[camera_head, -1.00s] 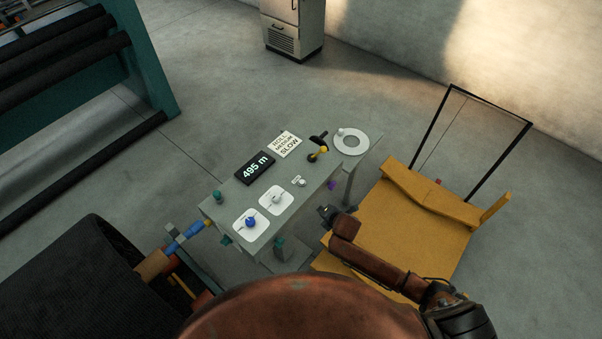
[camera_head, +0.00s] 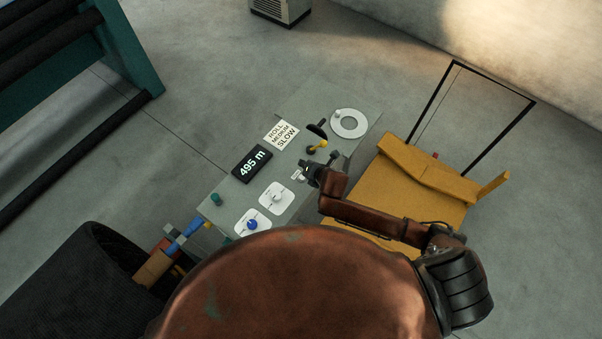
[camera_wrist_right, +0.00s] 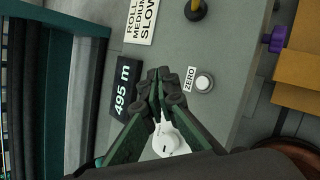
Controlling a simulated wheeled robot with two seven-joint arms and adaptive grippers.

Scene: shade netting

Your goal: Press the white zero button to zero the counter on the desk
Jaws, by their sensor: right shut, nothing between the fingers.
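The counter display (camera_head: 251,163) on the grey desk (camera_head: 222,190) reads 495 m. It also shows in the right wrist view (camera_wrist_right: 123,88). The white zero button (camera_wrist_right: 203,83) is a round button beside a ZERO label (camera_wrist_right: 190,77) in the right wrist view. In the head view my right gripper (camera_head: 308,168) is over the desk by the ZERO label and partly hides that spot. In the right wrist view its fingertips (camera_wrist_right: 159,75) are together, empty, between the display and the button, to the left of the button. My left gripper is not in view.
Two white plates with knobs, one blue (camera_head: 252,224), are at the desk's near end. A yellow-handled lever (camera_head: 318,147), a white ring dial (camera_head: 348,124) and a ROLL MEDIUM SLOW sign (camera_head: 281,134) are farther along. A yellow cart (camera_head: 400,170) stands to the right.

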